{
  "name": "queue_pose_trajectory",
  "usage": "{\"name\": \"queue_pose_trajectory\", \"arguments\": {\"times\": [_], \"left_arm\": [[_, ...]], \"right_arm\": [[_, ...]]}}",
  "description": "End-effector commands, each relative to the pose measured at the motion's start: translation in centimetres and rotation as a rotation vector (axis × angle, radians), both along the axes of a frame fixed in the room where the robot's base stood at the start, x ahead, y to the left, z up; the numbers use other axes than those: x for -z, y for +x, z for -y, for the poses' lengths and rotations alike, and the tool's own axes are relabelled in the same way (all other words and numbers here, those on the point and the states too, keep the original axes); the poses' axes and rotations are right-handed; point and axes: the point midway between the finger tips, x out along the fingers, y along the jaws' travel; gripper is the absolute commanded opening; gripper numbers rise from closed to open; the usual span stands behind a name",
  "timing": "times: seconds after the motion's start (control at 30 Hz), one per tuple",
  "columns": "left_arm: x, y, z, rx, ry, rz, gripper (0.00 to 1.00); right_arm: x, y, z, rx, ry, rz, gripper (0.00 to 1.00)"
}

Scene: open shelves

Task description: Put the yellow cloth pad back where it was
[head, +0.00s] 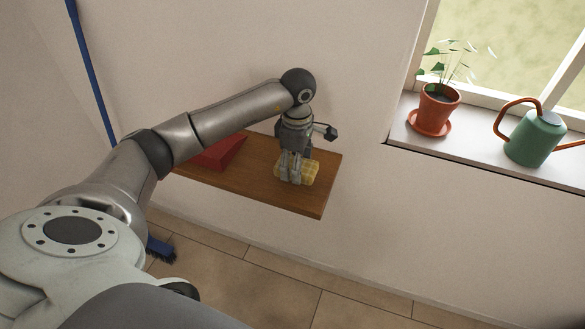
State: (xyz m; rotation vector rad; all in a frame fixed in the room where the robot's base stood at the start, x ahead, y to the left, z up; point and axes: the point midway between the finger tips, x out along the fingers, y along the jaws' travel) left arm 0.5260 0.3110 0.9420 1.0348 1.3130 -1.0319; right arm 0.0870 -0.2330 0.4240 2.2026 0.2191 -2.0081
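The yellow cloth pad (312,173) lies at the right part of a brown wooden shelf (315,201) on the wall. My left gripper (291,181) points down at the pad, with its fingers in front of the pad's middle and hiding part of it. The fingers look close together, but I cannot tell whether they grip the pad or only stand beside it. My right gripper is not in view.
A red object (218,154) sits on the shelf to the left, partly behind my arm. A windowsill at the right holds a potted plant (438,108) and a green watering can (534,138). A blue broom (90,75) leans at the left. The shelf's front right is bare.

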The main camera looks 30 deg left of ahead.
Motion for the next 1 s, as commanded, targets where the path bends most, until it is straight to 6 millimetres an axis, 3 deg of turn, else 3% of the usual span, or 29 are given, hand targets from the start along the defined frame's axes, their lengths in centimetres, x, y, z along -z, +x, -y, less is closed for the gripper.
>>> {"name": "queue_pose_trajectory", "arguments": {"times": [0.13,0.23,0.43,0.73,0.77,0.8,0.9,1.0], "left_arm": [[0.8,0.2,-0.7,-0.002,-0.001,0.000,0.41],[1.8,0.2,-1.5,-0.002,0.000,-0.003,0.41],[4.3,0.2,-1.2,0.000,-0.002,0.000,0.41],[4.7,0.3,-1.3,0.001,-0.001,0.001,0.41],[4.7,0.3,-1.3,0.001,-0.001,0.001,0.64],[4.7,0.3,-1.3,0.001,-0.001,0.001,0.69],[4.7,0.3,-1.3,0.001,-0.001,0.001,0.82],[4.6,0.3,-1.3,0.001,-0.001,0.001,0.82]], "right_arm": [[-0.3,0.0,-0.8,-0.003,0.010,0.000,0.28],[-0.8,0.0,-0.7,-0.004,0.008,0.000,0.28],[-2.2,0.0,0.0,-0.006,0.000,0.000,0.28],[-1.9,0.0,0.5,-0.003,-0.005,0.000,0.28],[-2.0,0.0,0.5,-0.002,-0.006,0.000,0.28],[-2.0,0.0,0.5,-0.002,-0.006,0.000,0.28],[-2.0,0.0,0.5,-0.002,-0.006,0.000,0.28],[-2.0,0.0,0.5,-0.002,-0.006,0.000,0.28]]}}
